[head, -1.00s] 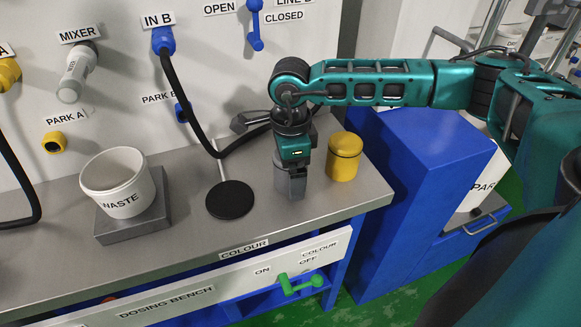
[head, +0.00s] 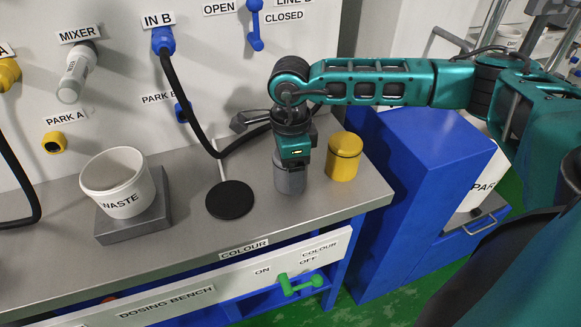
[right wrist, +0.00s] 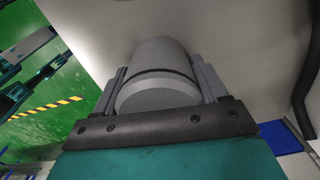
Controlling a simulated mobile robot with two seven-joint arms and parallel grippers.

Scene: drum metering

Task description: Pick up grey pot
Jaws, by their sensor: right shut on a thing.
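The grey pot (head: 289,178) stands upright on the steel bench top, partly hidden under my right gripper (head: 291,166). In the right wrist view the grey pot (right wrist: 160,80) sits between the two fingers of my right gripper (right wrist: 162,88), one finger along each side of it. My right gripper is shut on the pot from above. My left gripper is in neither view.
A yellow pot (head: 344,158) stands close to the right of the grey pot. A black disc (head: 230,200) lies to its left. The white WASTE tub (head: 121,184) is on a grey block further left. A black hose (head: 190,115) hangs behind.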

